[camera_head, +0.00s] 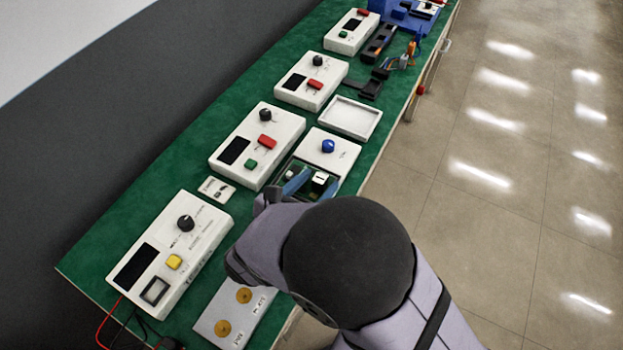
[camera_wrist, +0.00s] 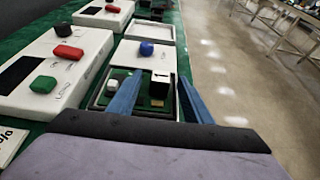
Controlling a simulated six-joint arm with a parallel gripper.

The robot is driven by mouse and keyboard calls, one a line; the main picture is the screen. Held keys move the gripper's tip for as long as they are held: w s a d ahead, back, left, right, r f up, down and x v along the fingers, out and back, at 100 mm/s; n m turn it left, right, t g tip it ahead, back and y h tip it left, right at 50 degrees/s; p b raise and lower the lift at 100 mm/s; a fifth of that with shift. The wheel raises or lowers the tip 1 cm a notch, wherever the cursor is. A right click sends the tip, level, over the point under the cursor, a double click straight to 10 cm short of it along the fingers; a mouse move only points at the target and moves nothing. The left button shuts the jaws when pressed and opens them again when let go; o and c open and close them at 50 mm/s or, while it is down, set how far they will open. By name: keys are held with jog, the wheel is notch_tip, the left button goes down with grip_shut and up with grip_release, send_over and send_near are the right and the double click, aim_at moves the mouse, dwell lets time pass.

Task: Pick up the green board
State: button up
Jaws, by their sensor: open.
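The green board (camera_head: 307,187) carries a black block with a white top and a small white part. It sits in a dark-rimmed recess at the near end of a white box with a blue knob. In the wrist view the green board (camera_wrist: 121,75) is partly hidden behind my left finger. My gripper (camera_head: 314,186) is open, its two blue fingers reaching over the board. In the wrist view my gripper (camera_wrist: 161,78) has one finger across the board and the other by its right edge. I cannot tell whether either finger touches it.
The white box with the blue knob (camera_head: 327,145) adjoins the board. White instruments with knobs stand left (camera_head: 258,145) and near left (camera_head: 170,250). A white tray (camera_head: 350,118) lies beyond. A plate with gold discs (camera_head: 233,312) lies near my arm. The bench's right edge is close, with open floor beyond.

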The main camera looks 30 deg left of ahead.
aim_at(316, 191)
jog(key=shift+w, duration=0.15)
grip_shut()
notch_tip(316, 191, up, 10)
jog(key=shift+p, duration=0.3)
dwell(0.4)
jog(key=shift+a+m+h, duration=0.1)
jog(key=shift+m+h, duration=0.3)
jog(key=shift+h, duration=0.1)
